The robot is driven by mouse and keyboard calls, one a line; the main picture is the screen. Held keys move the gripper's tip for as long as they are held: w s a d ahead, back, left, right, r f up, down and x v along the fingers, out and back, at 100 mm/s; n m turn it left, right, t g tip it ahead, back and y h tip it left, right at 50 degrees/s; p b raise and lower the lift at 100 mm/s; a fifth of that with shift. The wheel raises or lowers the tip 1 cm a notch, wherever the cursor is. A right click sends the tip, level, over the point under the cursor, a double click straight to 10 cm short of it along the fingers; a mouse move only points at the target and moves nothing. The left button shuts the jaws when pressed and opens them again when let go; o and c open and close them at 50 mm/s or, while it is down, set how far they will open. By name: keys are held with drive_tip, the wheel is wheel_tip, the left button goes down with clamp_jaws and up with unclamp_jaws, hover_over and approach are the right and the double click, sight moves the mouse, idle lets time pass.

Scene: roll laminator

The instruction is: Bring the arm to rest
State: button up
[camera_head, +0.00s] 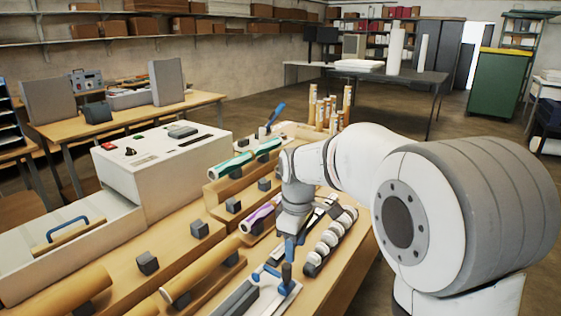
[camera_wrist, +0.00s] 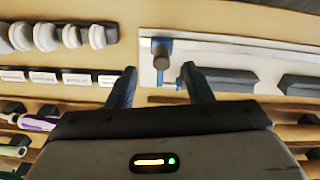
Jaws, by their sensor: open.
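My gripper (camera_wrist: 157,88) shows in the wrist view with its two dark blue fingers spread apart and nothing between their tips. It points down over the workbench. In the head view my white arm reaches in from the right and bends down, and the gripper (camera_head: 290,262) hangs above the front part of the bench. A small blue and grey handle-like part (camera_wrist: 162,50) on a white plate (camera_wrist: 215,52) lies just beyond the fingertips in the wrist view. I cannot tell whether the fingers touch it.
The white laminator (camera_head: 160,165) stands on the wooden bench at left. Rolls lie on racks, including a green roll (camera_head: 233,165), a purple roll (camera_head: 258,217) and a brown roll (camera_head: 200,277). White discs (camera_head: 330,240) sit in a row right of my gripper. Upright tubes (camera_head: 325,108) stand behind.

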drive_tip(key=s+d+m+t, duration=0.1)
drive_tip(key=s+d+m, duration=0.4)
drive_tip(key=s, duration=0.5)
drive_tip(key=s+d+m+t, duration=0.1)
drive_tip(key=s+d+m, duration=0.5)
drive_tip(key=s, duration=0.5)
drive_tip(key=shift+s+r+m+t, duration=0.15)
drive_tip(key=shift+m+t, duration=0.25)
drive_tip(key=shift+m, duration=0.4)
